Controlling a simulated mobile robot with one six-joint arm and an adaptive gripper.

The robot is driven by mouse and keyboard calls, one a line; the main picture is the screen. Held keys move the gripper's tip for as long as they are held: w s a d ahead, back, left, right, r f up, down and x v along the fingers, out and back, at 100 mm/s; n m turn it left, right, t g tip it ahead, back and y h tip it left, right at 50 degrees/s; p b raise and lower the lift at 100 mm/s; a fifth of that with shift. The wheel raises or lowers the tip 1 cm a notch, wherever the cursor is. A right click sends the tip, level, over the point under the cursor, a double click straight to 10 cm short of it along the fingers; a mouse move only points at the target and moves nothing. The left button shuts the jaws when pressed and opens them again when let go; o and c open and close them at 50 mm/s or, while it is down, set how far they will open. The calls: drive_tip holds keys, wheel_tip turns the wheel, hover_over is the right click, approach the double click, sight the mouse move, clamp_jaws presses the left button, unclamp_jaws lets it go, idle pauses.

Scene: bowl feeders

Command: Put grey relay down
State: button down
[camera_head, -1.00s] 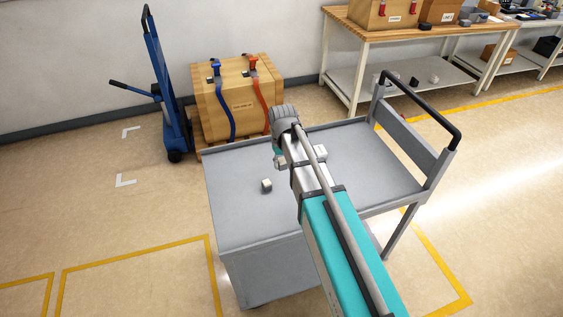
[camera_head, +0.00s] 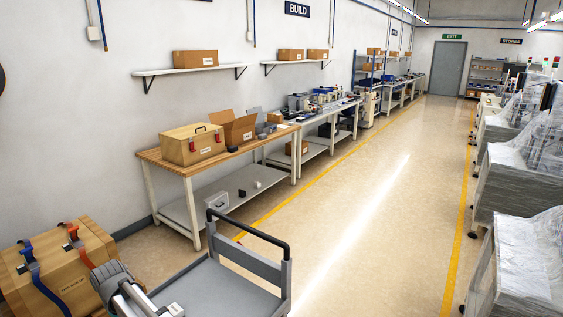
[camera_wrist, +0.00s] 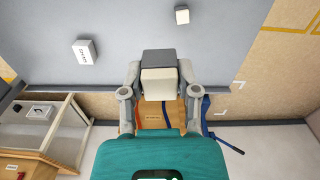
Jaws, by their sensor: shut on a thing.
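My gripper (camera_wrist: 160,72) is shut on the grey relay (camera_wrist: 160,84), a small block with a dark grey part and a pale cream part, in the wrist view. The grey cart top (camera_wrist: 140,20) lies beyond the relay; whether they touch I cannot tell. A labelled pale box (camera_wrist: 86,51) and a small pale cube (camera_wrist: 182,15) rest on the cart, on either side of the relay. In the head view the cart (camera_head: 225,292) is cut off at the bottom; the gripper and relay are out of that frame.
The cart's black handle (camera_head: 250,232) rises at its far end. A strapped wooden crate (camera_head: 55,275) stands left of the cart. A wooden-topped workbench (camera_head: 210,150) lines the wall. The aisle floor (camera_head: 360,220) is clear, with wrapped machines (camera_head: 520,270) on its right.

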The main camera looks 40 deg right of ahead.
wheel_tip(320, 180, up, 10)
drive_tip(key=p, duration=0.8)
drive_tip(key=shift+f+p, duration=0.1)
drive_tip(key=shift+p, duration=0.2)
drive_tip(key=shift+s, duration=0.1)
